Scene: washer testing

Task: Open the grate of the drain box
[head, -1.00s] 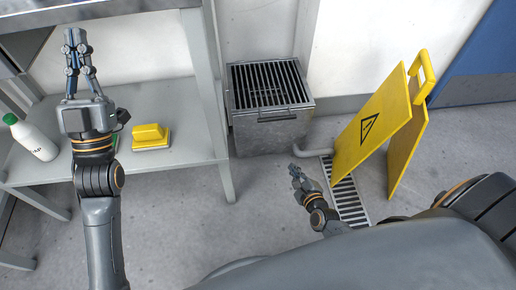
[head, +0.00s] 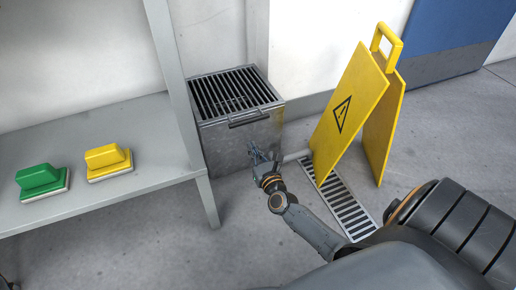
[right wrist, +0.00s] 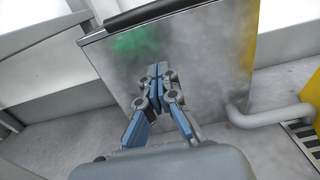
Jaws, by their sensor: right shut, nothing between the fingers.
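The drain box (head: 235,148) is a grey metal box on the floor against the wall. Its dark slatted grate (head: 233,92) lies flat across the top, closed. A bar handle (head: 249,118) sits at the grate's front edge; a dark bar (right wrist: 150,14) shows along the top of the box in the right wrist view. My right gripper (head: 258,153) is shut and empty, in front of the box's front face and below the handle. In the right wrist view its fingertips (right wrist: 160,72) point toward the box's front face (right wrist: 205,65). My left gripper is out of view.
A yellow folding warning sign (head: 350,105) stands right of the box. A pipe (head: 296,156) runs from the box toward a floor drain (head: 345,205). A shelf (head: 110,195) at left carries a green brush (head: 40,180) and a yellow brush (head: 107,160).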

